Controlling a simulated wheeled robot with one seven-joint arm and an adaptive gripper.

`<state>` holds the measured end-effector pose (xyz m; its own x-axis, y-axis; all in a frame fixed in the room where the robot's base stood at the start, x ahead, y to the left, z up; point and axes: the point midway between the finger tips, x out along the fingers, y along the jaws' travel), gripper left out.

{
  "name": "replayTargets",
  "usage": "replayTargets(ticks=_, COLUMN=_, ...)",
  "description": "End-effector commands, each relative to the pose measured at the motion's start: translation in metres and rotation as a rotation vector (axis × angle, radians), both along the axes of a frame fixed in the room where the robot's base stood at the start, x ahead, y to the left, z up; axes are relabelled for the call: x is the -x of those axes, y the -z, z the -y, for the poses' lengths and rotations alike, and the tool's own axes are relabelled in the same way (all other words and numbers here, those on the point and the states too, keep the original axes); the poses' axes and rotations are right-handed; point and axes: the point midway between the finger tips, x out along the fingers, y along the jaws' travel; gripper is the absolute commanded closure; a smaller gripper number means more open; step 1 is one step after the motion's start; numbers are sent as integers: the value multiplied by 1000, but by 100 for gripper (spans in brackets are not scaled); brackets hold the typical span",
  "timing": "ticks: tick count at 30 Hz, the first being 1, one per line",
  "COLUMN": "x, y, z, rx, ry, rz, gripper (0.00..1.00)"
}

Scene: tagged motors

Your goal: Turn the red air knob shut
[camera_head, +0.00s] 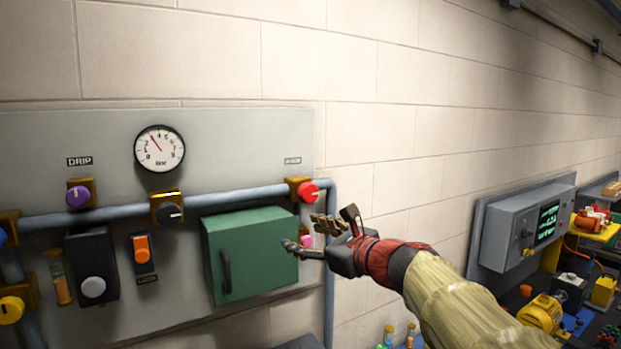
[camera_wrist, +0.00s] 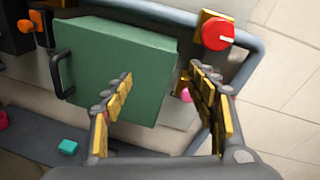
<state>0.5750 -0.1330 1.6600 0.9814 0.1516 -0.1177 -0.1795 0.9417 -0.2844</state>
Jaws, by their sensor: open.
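The red air knob (camera_head: 308,192) sits on a brass-coloured block at the right end of the horizontal pipe, on the grey panel. It also shows near the top right of the wrist view (camera_wrist: 217,33), with a white mark pointing right. My gripper (camera_head: 312,232) is open and empty, just below the knob and in front of the panel's right edge. In the wrist view the fingers (camera_wrist: 164,85) are spread apart, and the knob lies beyond the right finger, not between them. No contact with the knob shows.
A green box (camera_head: 252,254) with a dark handle is left of my gripper. A pink knob (camera_head: 306,241) shows behind my fingers. The pipe (camera_head: 240,195) carries a black knob (camera_head: 169,213) and a purple knob (camera_head: 78,196). A gauge (camera_head: 159,149) is above.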

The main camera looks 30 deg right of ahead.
Motion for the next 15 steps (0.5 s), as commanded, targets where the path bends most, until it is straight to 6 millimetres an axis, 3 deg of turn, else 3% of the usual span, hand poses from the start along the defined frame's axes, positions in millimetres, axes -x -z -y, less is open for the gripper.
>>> replayTargets(ticks=1, x=-5, y=-25, z=20, rx=-80, ry=42, rz=20, gripper=42)
replayTargets(ticks=6, x=-12, y=-59, z=57, rx=-260, ry=121, rz=75, gripper=42)
replayTargets(ticks=11, x=-21, y=-65, z=65, rx=-306, ry=136, rz=88, gripper=42)
replayTargets(ticks=15, x=-40, y=-64, z=63, rx=-305, ry=134, rz=87, gripper=42)
